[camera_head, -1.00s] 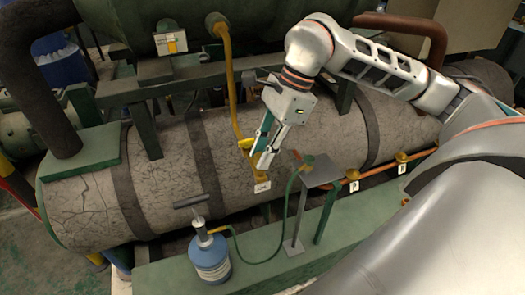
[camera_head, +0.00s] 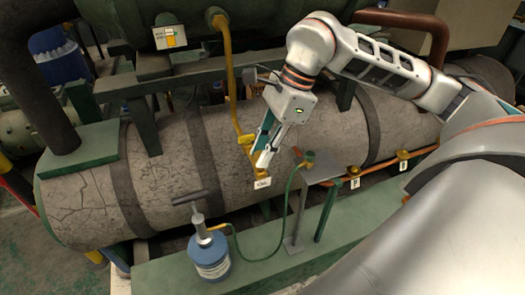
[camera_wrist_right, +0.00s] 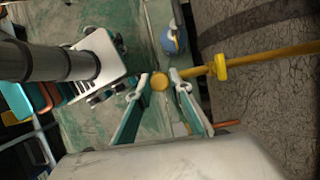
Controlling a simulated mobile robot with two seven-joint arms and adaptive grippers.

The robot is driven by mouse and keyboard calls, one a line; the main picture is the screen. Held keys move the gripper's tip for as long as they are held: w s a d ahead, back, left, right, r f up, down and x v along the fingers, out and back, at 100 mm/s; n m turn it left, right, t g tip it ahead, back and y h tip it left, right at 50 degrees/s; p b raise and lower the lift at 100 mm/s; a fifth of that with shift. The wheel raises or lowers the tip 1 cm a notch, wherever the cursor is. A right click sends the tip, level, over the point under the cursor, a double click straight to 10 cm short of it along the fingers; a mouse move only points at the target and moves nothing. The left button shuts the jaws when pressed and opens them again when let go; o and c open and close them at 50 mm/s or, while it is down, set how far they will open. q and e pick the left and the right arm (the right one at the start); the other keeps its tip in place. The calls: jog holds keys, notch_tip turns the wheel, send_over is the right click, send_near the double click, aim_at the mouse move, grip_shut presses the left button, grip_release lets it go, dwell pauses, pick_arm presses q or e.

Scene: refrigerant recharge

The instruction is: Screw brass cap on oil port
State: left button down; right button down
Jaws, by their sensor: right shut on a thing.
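My right gripper (camera_head: 263,164) is shut at the oil port (camera_head: 263,175), which sits on the grey cracked tank (camera_head: 190,150) above a small white tag (camera_head: 262,183). In the right wrist view, the round brass cap (camera_wrist_right: 159,84) shows between the fingertips of my right gripper (camera_wrist_right: 160,82). The yellow pipe with its yellow lever (camera_wrist_right: 220,66) runs in from the right towards the fingertips. The fingers hide part of the port in the head view, so I cannot tell whether the cap's threads are engaged. My left gripper is not in view.
A blue-and-white oil jar with a T-handled pump (camera_head: 210,257) stands on the green beam at the front. Its green hose leads to a brass fitting (camera_head: 309,157) on a small metal stand (camera_head: 322,172). Two other tagged brass fittings (camera_head: 353,171) (camera_head: 403,155) lie right.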

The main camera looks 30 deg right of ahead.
jog(key=shift+s+m+t+b, duration=0.1)
jog(key=shift+m+t+b, duration=0.55)
jog(key=shift+m, duration=0.85)
jog(key=shift+f+b, duration=0.1)
jog(key=shift+b, duration=0.2)
jog(key=shift+m+h+b, duration=0.35)
jog(key=shift+m+h, duration=0.05)
jog(key=shift+m, duration=0.5)
jog(key=shift+s+m+t, duration=0.1)
jog(key=shift+m+t, duration=0.25)
jog(key=shift+m, duration=0.55)
jog(key=shift+a+h, duration=0.1)
jog(key=shift+h, duration=0.2)
jog(key=shift+m+b, duration=0.3)
jog(key=shift+m, duration=0.3)
jog(key=shift+m+t+h, duration=0.4)
jog(key=shift+m+h, duration=0.1)
jog(key=shift+m, duration=0.7)
